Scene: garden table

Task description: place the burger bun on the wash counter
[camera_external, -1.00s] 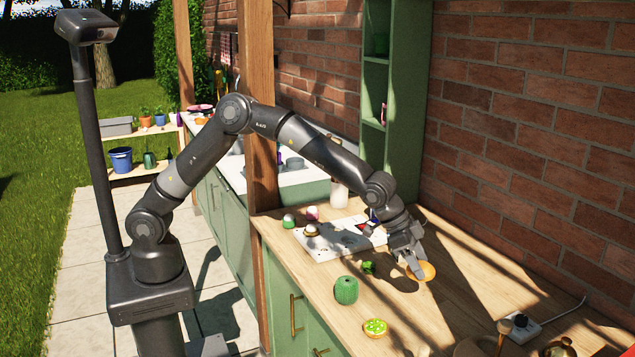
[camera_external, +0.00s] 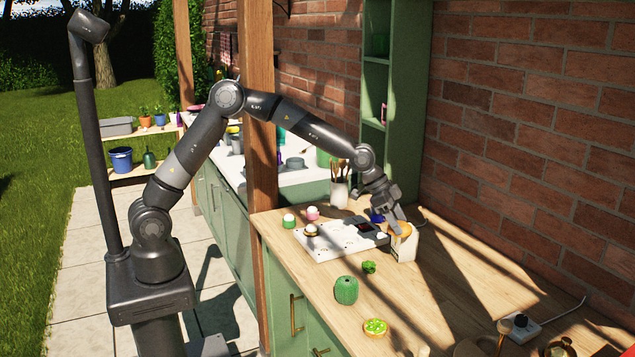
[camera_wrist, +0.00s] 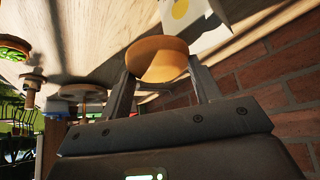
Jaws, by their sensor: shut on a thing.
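My gripper (camera_external: 398,222) is shut on the burger bun (camera_wrist: 157,60), a round tan disc held between the two fingers in the wrist view. In the external view the bun (camera_external: 403,230) is held above the wooden counter, just over or beside a small pale box (camera_external: 405,250). I cannot tell whether they touch. The wash counter (camera_external: 300,178), with a white top and green cabinets, stands further back, partly hidden by the wooden post and my arm.
A green ribbed object (camera_external: 346,290) and a green-topped disc (camera_external: 375,327) stand nearer.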

